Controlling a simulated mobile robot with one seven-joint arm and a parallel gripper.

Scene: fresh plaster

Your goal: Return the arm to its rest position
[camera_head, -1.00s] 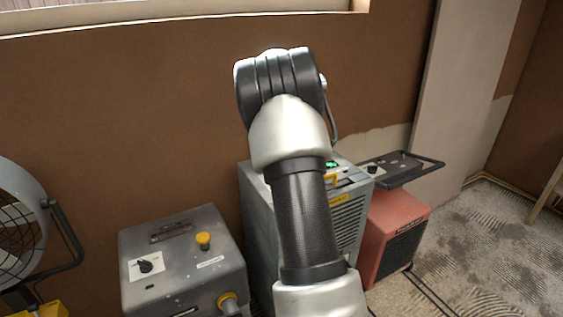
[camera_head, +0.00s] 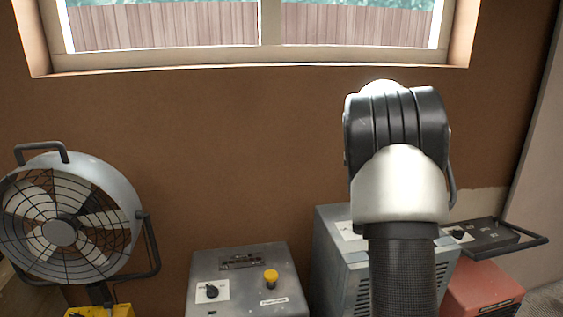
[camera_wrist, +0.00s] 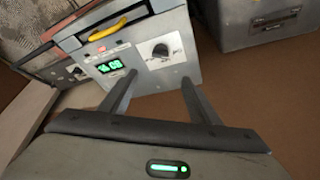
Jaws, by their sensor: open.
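My arm rises in the right half of the head view, its bent joint in front of the brown wall. My gripper is hidden in the head view. In the wrist view my gripper (camera_wrist: 158,95) shows two dark fingers standing apart with nothing between them. Beyond the fingers is a grey machine (camera_wrist: 150,50) with a green lit display, a black knob and a yellow handle. The same grey machine (camera_head: 338,262) stands behind my arm in the head view, partly covered by it.
A grey control box (camera_head: 245,285) with a yellow button stands left of the machine. A drum fan (camera_head: 65,225) is at far left. A red heater (camera_head: 482,288) and a dark tray (camera_head: 490,238) are at right. A window (camera_head: 260,30) is above; the wall between is bare.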

